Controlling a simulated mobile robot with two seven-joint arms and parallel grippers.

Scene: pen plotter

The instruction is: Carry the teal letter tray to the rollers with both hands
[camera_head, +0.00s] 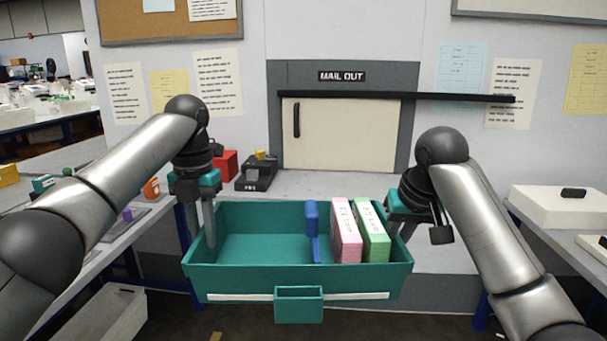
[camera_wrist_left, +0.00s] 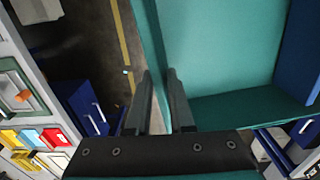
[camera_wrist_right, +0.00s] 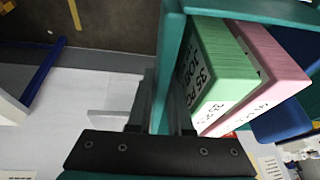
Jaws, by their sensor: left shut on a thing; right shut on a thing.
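The teal letter tray (camera_head: 345,283) is held level in the air in front of me, over the floor. My left gripper (camera_head: 209,240) is shut on its left side wall, which also shows between the fingers in the left wrist view (camera_wrist_left: 159,85). My right gripper (camera_head: 402,232) is shut on its right side wall, seen in the right wrist view (camera_wrist_right: 165,85). In the tray, a pink stack (camera_head: 346,230) and a green stack (camera_head: 371,229) stand upright at the right, with a blue divider (camera_head: 312,235) left of them. The left part is empty. I cannot make out the rollers.
A closed cream hatch (camera_head: 340,135) under a MAIL OUT sign is in the wall ahead, with a dark bar (camera_head: 400,96) above it. A grey counter (camera_head: 310,184) below it carries a black device (camera_head: 257,175) and a red box (camera_head: 225,165). Side tables stand left and right.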

